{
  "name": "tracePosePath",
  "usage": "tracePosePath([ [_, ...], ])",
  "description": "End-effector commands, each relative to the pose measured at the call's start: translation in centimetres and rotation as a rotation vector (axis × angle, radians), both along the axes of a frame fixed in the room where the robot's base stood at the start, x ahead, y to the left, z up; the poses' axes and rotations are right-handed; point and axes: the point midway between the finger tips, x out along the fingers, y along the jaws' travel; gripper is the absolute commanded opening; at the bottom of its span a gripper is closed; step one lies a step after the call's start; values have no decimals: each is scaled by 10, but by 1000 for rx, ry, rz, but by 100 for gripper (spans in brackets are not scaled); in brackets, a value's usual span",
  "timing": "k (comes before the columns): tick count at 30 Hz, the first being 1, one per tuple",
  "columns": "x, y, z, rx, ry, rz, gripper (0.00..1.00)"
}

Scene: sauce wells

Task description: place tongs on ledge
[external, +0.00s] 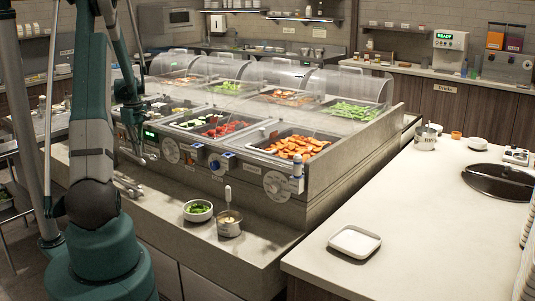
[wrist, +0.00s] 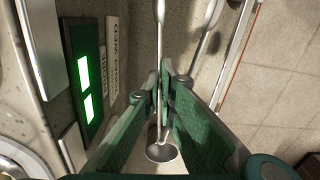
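In the wrist view my gripper (wrist: 165,72) has its two green fingers drawn together around a slim metal shaft, which I take as the tongs (wrist: 160,30). The shaft runs between the fingers to a round end. A second metal rod lies to the right of it, close to the ledge surface. In the external view my gripper (external: 134,118) hangs in front of the counter's control panel, with metal pieces (external: 143,157) under it. Similar metal pieces (external: 128,186) lie on the stone ledge (external: 165,190) below. I cannot tell whether the rods are joined.
A green-lit display (wrist: 84,85) is on the panel left of my gripper. A bowl of greens (external: 198,211) and a metal pot (external: 229,224) stand on the ledge to the right. Food wells lie behind the panel. A white plate (external: 354,242) is on the right counter.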

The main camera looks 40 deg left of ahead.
Motion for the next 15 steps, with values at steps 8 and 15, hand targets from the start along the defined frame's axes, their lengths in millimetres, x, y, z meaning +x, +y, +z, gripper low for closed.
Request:
tracePosePath([
  [8, 0, 0, -33, 0, 0, 0, 0],
  [15, 0, 0, -58, 0, 0, 0, 0],
])
